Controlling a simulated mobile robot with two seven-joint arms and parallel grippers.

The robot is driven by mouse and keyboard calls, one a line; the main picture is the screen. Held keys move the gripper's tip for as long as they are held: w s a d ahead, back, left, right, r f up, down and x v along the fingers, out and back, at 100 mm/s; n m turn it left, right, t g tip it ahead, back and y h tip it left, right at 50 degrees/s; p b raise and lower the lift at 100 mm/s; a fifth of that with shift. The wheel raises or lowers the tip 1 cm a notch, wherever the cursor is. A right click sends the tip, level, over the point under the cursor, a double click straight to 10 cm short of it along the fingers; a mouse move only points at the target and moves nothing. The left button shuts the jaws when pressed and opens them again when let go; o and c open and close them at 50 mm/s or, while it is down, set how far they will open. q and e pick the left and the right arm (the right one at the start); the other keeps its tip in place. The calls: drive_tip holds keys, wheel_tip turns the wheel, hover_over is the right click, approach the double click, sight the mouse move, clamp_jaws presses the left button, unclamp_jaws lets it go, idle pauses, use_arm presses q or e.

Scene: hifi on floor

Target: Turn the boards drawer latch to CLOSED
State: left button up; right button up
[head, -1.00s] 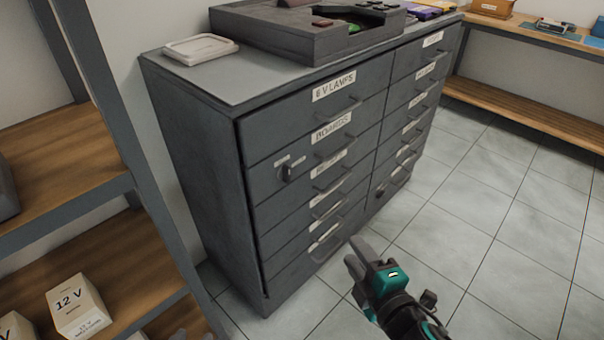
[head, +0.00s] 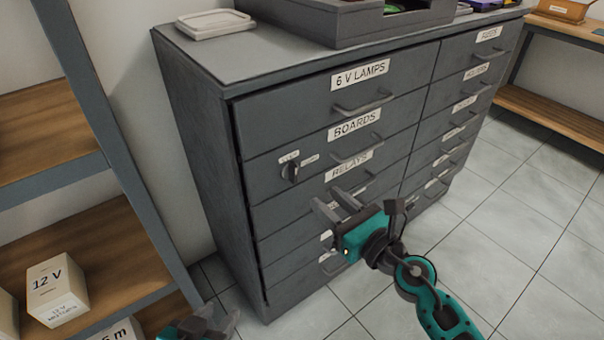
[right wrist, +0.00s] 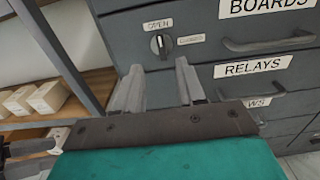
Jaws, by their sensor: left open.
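The boards drawer (head: 262,176) carries a BOARDS label (head: 354,125) and is closed. Its latch (head: 290,171) is a dark knob at the drawer's left end. The latch also shows in the right wrist view (right wrist: 160,44), its white mark toward the OPEN label (right wrist: 157,24); the label on its right is too blurred to read. My right gripper (head: 331,202) is open and empty, in front of the cabinet, below and right of the latch. In the right wrist view its fingers stand apart, with the latch beyond the gap. My left gripper (head: 212,322) is open at the bottom edge, partly cut off.
The drawer handles (head: 356,152) stick out near my right gripper. A shelf rack (head: 100,110) with a 12 V box (head: 57,290) stands at the left. A tray (head: 350,22) and a white lid (head: 215,23) lie on the cabinet top. The floor at right is clear.

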sight(296, 171)
drive_tip(key=b+x, duration=0.1)
drive_tip(key=x, duration=0.9)
drive_tip(key=shift+d, duration=0.1)
clamp_jaws()
